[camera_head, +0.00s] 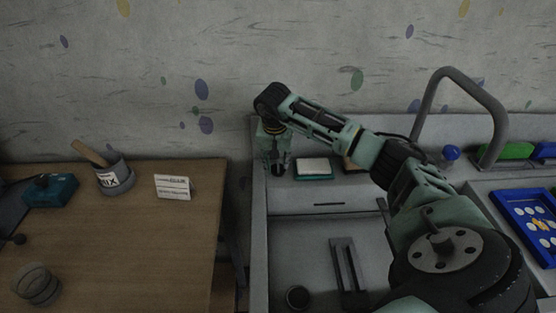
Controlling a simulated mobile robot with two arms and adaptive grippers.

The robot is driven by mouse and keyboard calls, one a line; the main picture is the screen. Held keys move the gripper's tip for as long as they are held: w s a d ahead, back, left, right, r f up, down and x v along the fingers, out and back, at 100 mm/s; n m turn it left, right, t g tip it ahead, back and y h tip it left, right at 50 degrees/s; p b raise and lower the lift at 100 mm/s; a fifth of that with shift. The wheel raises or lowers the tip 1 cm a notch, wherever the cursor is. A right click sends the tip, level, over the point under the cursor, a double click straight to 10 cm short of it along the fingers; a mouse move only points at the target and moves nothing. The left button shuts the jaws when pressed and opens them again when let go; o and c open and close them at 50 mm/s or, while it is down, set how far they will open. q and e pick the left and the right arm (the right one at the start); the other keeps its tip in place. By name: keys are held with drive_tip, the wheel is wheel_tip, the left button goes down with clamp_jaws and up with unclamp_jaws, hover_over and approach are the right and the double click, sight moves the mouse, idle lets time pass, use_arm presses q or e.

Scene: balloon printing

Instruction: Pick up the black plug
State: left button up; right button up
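My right gripper (275,158) points down over the left end of the grey ledge behind the sink (340,203). A small black object (279,170), possibly the black plug, shows right at its fingertips. I cannot tell whether the fingers touch or hold it. A round black piece (297,297) lies on the sink floor near the bottom of the view; it may be the drain or a plug. My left gripper is not in view.
A white-and-green sponge-like block (314,168) sits just right of my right gripper. A grey tap (490,110) arches at the right, near a blue tray (530,222). A wooden table (130,245) with a cup (115,178) and card (173,187) stands left.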

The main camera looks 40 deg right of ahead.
clamp_jaws()
idle(0.4)
